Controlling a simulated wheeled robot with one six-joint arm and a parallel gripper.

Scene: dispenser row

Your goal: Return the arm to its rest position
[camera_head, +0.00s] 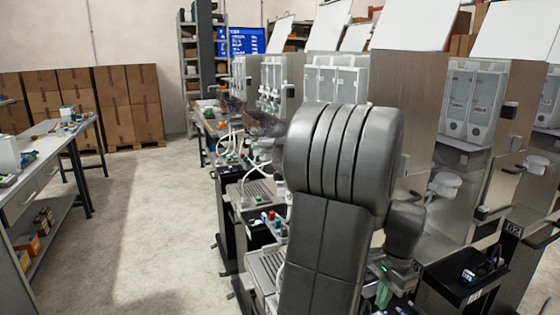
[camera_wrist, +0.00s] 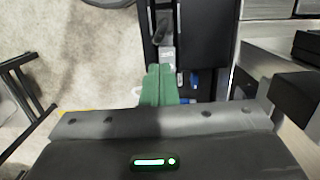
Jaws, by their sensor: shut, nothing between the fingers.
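My arm, grey and jointed, rises large in the middle of the head view and hides part of the dispenser row behind it. My gripper (camera_wrist: 160,70) shows in the wrist view with its two green fingers together and nothing between them. Part of it also shows low in the head view (camera_head: 383,296), beside the arm. In the wrist view the fingers point toward a dark narrow unit with a grey part and small blue items near the fingertips. I cannot tell how far they are from it.
Steel dispensers (camera_head: 475,105) stand close along the right. A black tray (camera_head: 465,275) juts out at lower right. Small coloured-top bottles (camera_head: 272,218) stand left of the arm. A workbench (camera_head: 50,150) stands at far left, with stacked cartons (camera_head: 130,105) behind. The floor (camera_head: 150,230) between is clear.

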